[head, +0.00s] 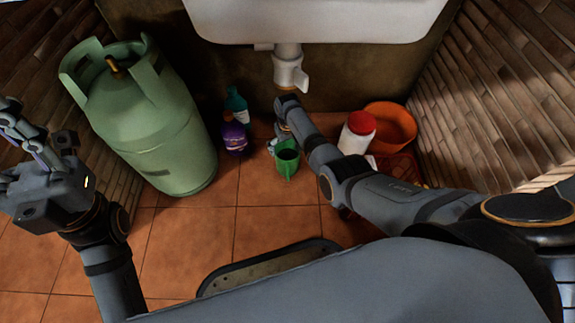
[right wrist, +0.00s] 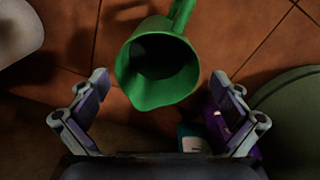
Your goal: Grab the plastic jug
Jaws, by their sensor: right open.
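The green plastic jug (head: 287,161) stands on the tiled floor beneath the sink. In the right wrist view I look down into the open mouth of the jug (right wrist: 158,66), with its handle pointing up and right. My right gripper (right wrist: 159,78) is open, with one finger on each side of the jug and no clear contact. In the head view my right gripper (head: 278,142) is beside the jug, partly hidden by my own arm. My left gripper (head: 22,130) is raised at the left edge, away from the jug; its jaw opening is unclear.
A green gas cylinder (head: 145,120) stands left. A purple bottle (head: 235,137) and a teal bottle (head: 236,103) are between it and the jug. The sink (head: 315,20) and drain pipe (head: 289,68) hang above.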

